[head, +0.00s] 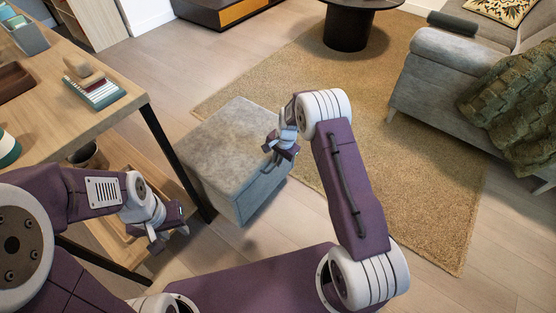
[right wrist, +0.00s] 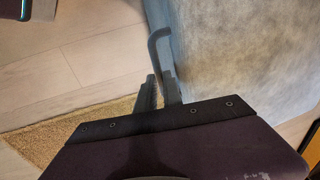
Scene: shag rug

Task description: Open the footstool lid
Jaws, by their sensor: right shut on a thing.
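The footstool (head: 222,145) is a grey upholstered box on the floor left of centre in the head view. Its lid lies flat on top and looks closed. My right gripper (head: 270,147) is at the lid's right edge. In the right wrist view, the jaws of my right gripper (right wrist: 163,92) are shut at a thin grey bent piece beside the footstool's blue-grey cloth (right wrist: 245,50); the exact contact is partly hidden. My left gripper (head: 168,236) is away from the footstool, near the desk's lower shelf; its jaw opening is unclear.
A wooden desk (head: 125,105) with a dark metal leg stands close left of the footstool. A tan shag rug (head: 420,190) lies to the right. A grey sofa (head: 430,85) and a dark round table (head: 348,28) stand further back. Bare floor (head: 285,215) lies in front of the footstool.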

